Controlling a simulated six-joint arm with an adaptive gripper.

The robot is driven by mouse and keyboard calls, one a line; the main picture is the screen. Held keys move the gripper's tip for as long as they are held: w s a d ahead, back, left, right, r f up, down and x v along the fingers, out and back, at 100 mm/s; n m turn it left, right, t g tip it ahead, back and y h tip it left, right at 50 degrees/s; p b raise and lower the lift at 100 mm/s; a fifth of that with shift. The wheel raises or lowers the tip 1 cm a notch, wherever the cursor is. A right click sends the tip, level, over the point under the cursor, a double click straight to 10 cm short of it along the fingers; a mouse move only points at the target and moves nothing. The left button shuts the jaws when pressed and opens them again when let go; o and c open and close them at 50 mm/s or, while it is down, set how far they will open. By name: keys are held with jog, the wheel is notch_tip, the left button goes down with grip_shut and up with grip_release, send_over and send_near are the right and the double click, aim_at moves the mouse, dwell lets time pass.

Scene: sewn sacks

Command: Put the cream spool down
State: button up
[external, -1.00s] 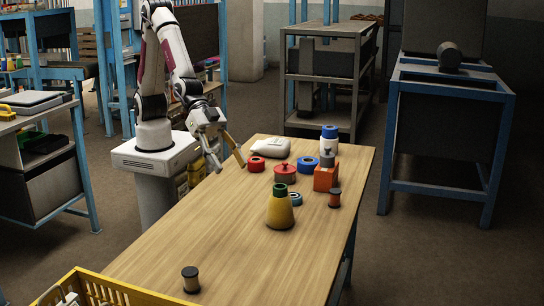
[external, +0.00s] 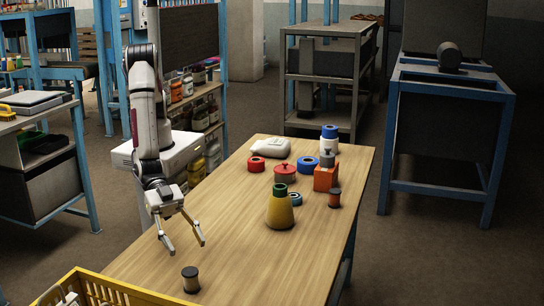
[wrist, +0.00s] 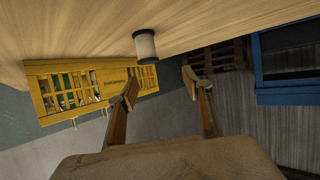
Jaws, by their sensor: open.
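The cream spool (external: 190,280) stands upright on the wooden table near its front end, with dark end discs. It also shows in the wrist view (wrist: 146,48), where its cream side is visible. My gripper (external: 186,246) is open and empty, above the table and a little behind the spool in the external view. In the wrist view its two fingers (wrist: 160,88) are spread apart, and the spool lies beyond their tips, not between them.
A yellow crate (external: 135,292) stands at the table's front left; it also shows in the wrist view (wrist: 42,95). A yellow cone with a green top (external: 280,210), a brown spool (external: 335,198), an orange block (external: 325,180) and several other items crowd the far half. The table's middle is clear.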

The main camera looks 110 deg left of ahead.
aim_at(188, 269)
jog(key=shift+s+d+f, duration=0.5)
jog(key=shift+d+f, duration=0.05)
jog(key=shift+f, duration=0.2)
jog(key=shift+w, duration=0.1)
jog(key=shift+x, duration=1.25)
jog(key=shift+d, duration=0.15)
jog(key=shift+x, duration=2.5)
jog(key=shift+s+d+f, duration=0.1)
jog(key=shift+s+d, duration=0.05)
jog(key=shift+s, duration=0.1)
